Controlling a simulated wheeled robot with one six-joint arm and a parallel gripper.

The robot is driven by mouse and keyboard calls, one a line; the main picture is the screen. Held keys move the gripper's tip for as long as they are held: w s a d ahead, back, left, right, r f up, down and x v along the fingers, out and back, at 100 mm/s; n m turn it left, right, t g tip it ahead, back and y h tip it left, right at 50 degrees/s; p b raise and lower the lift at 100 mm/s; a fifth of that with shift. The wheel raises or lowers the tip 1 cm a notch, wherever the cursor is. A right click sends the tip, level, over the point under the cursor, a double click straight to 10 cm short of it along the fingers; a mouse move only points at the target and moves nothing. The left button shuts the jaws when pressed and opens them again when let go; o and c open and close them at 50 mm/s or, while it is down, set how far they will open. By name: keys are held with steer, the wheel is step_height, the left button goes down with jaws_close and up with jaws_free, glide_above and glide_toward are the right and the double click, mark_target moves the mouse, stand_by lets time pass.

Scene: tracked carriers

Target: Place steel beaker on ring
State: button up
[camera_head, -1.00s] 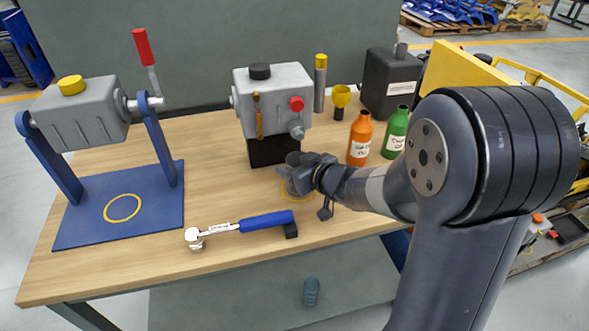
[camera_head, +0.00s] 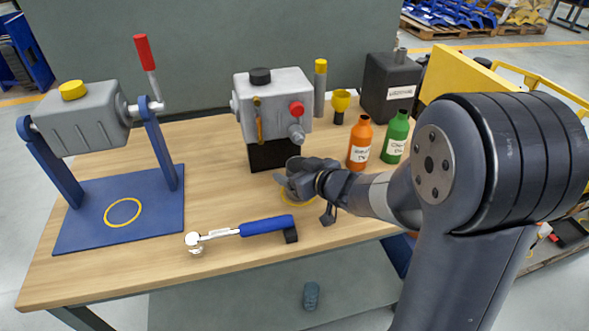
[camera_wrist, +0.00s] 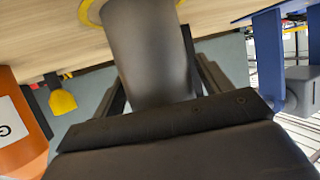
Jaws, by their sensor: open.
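The steel beaker is a grey cylinder (camera_wrist: 150,55) between my gripper's fingers in the wrist view. Its base end is at a yellow ring (camera_wrist: 88,12) on the wooden table, and it seems to stand within that ring. In the head view the table ring (camera_head: 299,200) shows partly beneath my gripper (camera_head: 286,179), which hides most of the beaker. My gripper is open, with a dark finger on each side of the beaker. A second yellow ring (camera_head: 122,210) lies empty on the blue base plate (camera_head: 80,228) at the left.
A grey machine (camera_head: 272,105) stands just behind my gripper. An orange bottle (camera_head: 360,142) and a green bottle (camera_head: 396,137) stand to the right. A blue-handled wrench (camera_head: 240,229) lies in front. A grey unit (camera_head: 85,118) hangs in the blue stand. The table's middle left is clear.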

steer(key=p+v, duration=0.3)
steer(key=v, duration=0.8)
steer(key=shift+d, duration=0.15)
